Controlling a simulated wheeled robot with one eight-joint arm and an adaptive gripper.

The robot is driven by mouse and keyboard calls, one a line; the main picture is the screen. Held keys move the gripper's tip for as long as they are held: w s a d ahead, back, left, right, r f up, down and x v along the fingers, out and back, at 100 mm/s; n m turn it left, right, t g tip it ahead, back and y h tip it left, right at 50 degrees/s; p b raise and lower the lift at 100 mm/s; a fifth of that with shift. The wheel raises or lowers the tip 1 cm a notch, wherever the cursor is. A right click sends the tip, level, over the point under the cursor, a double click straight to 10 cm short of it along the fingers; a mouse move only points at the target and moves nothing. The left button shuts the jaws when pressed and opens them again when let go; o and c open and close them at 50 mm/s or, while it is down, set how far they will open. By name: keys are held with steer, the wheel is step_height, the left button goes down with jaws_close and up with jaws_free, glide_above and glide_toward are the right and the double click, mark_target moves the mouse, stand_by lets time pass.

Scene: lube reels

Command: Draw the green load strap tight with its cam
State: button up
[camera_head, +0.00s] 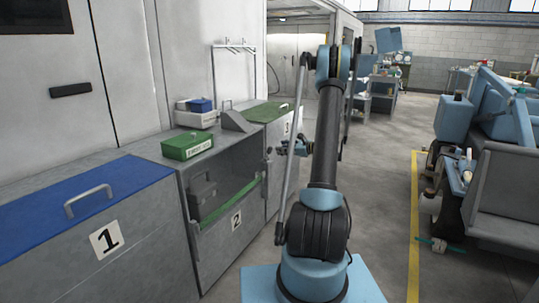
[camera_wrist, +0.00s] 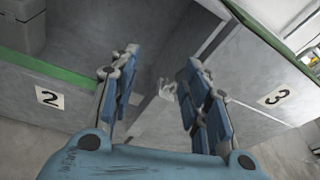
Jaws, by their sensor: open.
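The green load strap (camera_head: 235,200) runs across the open front of bay 2, rising toward its right post. It also shows as a green band at the left of the wrist view (camera_wrist: 50,70). A small pale grey fitting (camera_wrist: 168,90) sits on the post between bays 2 and 3; it may be the cam, but its shape is unclear. My gripper (camera_head: 292,148) is beside that post in the head view. In the wrist view my gripper (camera_wrist: 162,62) is open, with the fitting showing between its fingers. I see nothing held.
A grey case (camera_head: 202,190) stands inside bay 2. A green first-aid box (camera_head: 187,145) and a white tray with a blue box (camera_head: 197,112) stand on top. Locker 1 has a blue lid (camera_head: 80,205). Floor is clear toward the yellow line (camera_head: 414,220); blue machinery (camera_head: 490,110) stands beyond it.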

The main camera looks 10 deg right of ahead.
mark_target(270, 151)
steer(key=w+d+f+m+t, duration=0.3)
steer(key=d+f+m, duration=0.25)
steer(key=f, duration=0.25)
steer(key=shift+n+y, duration=0.35)
steer(key=shift+y, duration=0.05)
steer(key=x, duration=1.7)
steer(key=shift+w+d+f, duration=0.15)
steer(key=shift+f, duration=0.05)
